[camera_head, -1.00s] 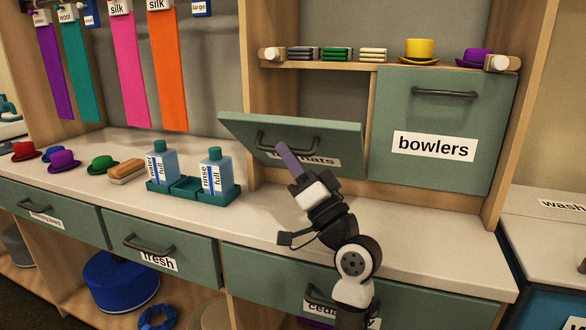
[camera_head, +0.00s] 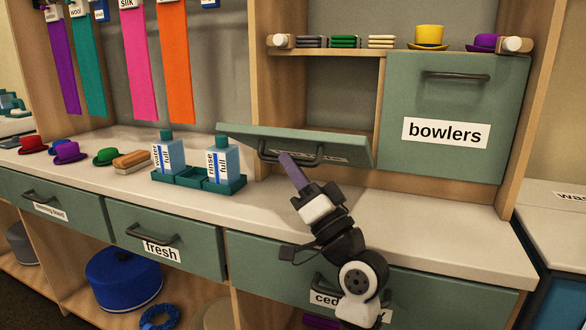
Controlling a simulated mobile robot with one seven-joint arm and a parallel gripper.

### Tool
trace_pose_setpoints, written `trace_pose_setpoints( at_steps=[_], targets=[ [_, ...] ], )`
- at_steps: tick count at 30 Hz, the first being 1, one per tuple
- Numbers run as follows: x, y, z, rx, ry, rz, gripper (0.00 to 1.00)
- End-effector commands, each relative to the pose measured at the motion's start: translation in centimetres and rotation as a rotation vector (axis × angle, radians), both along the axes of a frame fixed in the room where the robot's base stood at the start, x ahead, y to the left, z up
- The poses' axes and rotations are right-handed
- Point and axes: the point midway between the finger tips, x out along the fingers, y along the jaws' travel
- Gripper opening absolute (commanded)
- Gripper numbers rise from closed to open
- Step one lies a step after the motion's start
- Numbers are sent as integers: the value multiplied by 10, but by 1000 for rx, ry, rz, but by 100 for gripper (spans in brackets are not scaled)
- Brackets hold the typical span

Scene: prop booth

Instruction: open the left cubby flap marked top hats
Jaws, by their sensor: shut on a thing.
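The left cubby flap (camera_head: 345,145) is green with a dark bar handle (camera_head: 318,158). It is tilted far down and out over the counter, so its label is foreshortened and unreadable from here. The cubby opening (camera_head: 340,98) shows above it, with a grey inside. My gripper (camera_head: 287,160) is at the left part of the flap's handle and shut on it. The right cubby flap (camera_head: 455,100), marked bowlers, is closed.
A teal tray with a water bottle (camera_head: 168,155) and a rinse bottle (camera_head: 222,162) stands just left of the flap. A brush (camera_head: 131,160) and several small hats lie farther left. Folded cloths and a yellow hat (camera_head: 429,37) sit on the shelf above. The counter right of my arm is clear.

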Motion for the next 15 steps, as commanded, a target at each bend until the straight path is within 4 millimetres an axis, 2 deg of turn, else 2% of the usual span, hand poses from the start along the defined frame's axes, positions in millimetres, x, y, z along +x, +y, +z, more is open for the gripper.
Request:
trace_pose_setpoints(
  at_steps=[4, 5, 9, 15],
  targets=[
    [5, -2, -4, 0, 13, -6, 0],
    [5, -3, -4, 1, 13, -6, 15],
    [4, -2, -3, 0, 10, -6, 33],
    [2, -1, -2, 0, 6, -4, 33]
  ],
)
